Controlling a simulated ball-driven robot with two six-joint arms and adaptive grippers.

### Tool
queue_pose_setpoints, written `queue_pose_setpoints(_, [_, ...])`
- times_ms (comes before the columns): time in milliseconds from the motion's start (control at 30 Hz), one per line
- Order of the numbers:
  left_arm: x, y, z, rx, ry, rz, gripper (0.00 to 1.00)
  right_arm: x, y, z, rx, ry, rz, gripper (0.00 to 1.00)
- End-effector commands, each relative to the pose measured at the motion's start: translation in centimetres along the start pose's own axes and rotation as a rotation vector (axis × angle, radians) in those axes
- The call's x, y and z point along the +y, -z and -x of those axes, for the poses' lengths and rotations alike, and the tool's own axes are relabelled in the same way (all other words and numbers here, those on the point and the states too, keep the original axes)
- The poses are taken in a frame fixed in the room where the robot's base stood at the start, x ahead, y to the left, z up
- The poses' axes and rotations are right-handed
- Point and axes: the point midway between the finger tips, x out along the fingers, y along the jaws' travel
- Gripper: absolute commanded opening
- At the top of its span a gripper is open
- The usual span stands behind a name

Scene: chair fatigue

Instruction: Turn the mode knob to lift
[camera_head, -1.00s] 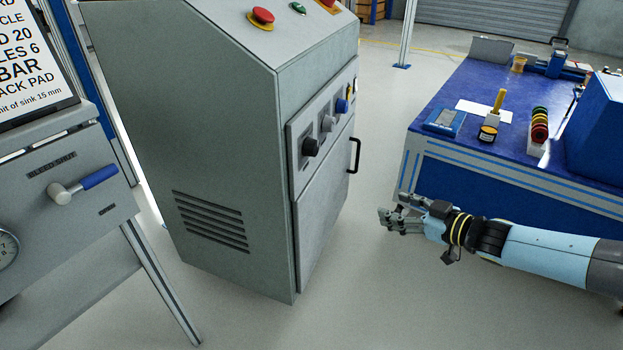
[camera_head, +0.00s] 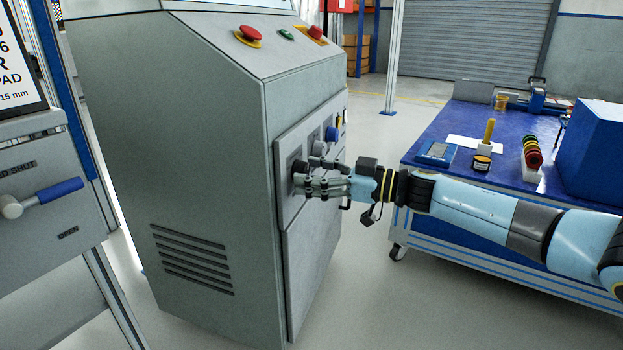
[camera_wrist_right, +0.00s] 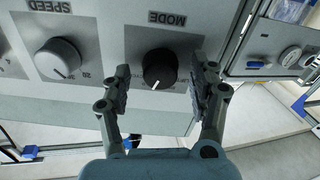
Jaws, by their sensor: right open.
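The black mode knob (camera_wrist_right: 160,69) sits on the grey cabinet's control panel under the MODE label (camera_wrist_right: 167,18), which appears upside down in the right wrist view. Its white pointer line points down and slightly left in that view. My right gripper (camera_wrist_right: 160,88) is open, with one finger on each side of the knob and visible gaps to it. In the head view my right gripper (camera_head: 300,184) is at the panel and partly covers the knob (camera_head: 299,167). My left gripper is not in view.
A grey speed knob (camera_wrist_right: 58,58) is beside the mode knob. A blue knob (camera_head: 331,135) is farther along the panel. Red buttons (camera_head: 249,34) top the cabinet (camera_head: 190,150). A blue-handled lever (camera_head: 58,190) is at left.

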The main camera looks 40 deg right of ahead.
Motion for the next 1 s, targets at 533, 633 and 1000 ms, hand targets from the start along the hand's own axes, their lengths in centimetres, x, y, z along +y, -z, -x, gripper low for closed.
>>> queue_pose_setpoints(533, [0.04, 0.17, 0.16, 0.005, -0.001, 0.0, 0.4, 0.0, 0.01, -0.35, -0.001, -0.001, 0.0, 0.31])
queue_pose_setpoints(633, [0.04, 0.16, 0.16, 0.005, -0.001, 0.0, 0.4, 0.01, 0.01, -0.34, -0.001, -0.001, 0.0, 0.18])
queue_pose_setpoints(1000, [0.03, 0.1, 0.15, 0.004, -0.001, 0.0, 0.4, 0.02, 0.02, -0.33, -0.001, -0.001, 0.029, 0.06])
